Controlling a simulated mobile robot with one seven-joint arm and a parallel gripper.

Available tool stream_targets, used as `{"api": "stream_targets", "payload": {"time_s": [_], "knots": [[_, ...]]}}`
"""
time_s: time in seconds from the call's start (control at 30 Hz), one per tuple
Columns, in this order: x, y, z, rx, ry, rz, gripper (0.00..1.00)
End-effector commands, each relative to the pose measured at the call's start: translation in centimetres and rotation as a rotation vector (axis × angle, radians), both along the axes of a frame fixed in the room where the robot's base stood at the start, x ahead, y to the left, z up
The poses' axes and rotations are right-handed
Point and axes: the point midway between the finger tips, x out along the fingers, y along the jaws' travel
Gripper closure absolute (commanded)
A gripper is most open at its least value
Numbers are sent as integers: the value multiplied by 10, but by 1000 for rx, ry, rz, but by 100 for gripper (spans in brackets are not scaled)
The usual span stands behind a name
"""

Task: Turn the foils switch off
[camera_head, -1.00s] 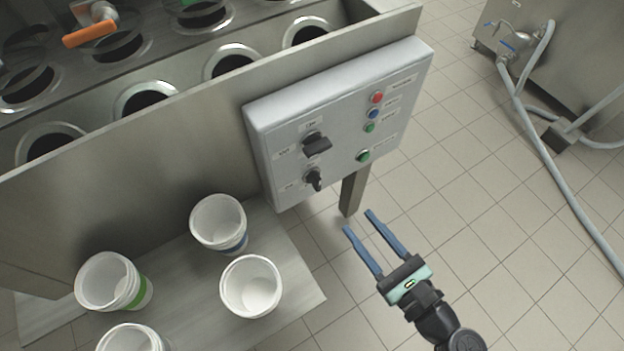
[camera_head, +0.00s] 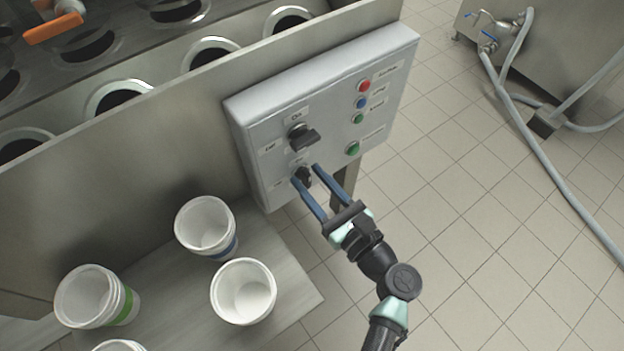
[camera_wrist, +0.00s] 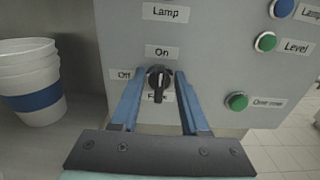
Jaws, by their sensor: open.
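The foils switch (camera_head: 305,174) is the small black lower knob on the grey control panel (camera_head: 240,112). In the wrist view the knob (camera_wrist: 159,80) shows below an "On" label, with an "Off" label to its left and a partly covered label beneath it. Its pointer looks roughly upright. My gripper (camera_head: 305,174) is open, with one blue finger on each side of the knob. In the wrist view the fingers (camera_wrist: 159,88) stand apart from the knob, with a gap on both sides. Whether the fingertips touch the panel is hard to tell.
A larger black lamp switch (camera_head: 302,137) sits just above. Red (camera_head: 364,86), blue (camera_head: 361,103) and green (camera_head: 352,149) buttons are at the panel's right. White cups (camera_head: 244,291) stand on a metal shelf at lower left.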

Motion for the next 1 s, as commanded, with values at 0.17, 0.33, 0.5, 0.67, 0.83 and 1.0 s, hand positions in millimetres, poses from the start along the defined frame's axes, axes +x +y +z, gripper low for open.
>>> {"api": "stream_targets", "payload": {"time_s": [0.17, 0.33, 0.5, 0.67, 0.83, 1.0], "knots": [[2, 1, 0, 0, 0, 0, 55], [1, 1, 0, -1, -1, 0, 66], [1, 1, 0, -1, -1, 0, 96], [1, 1, 0, -1, -1, 0, 100], [1, 1, 0, -2, -1, 0, 100], [1, 1, 0, -20, -15, 0, 100]]}}
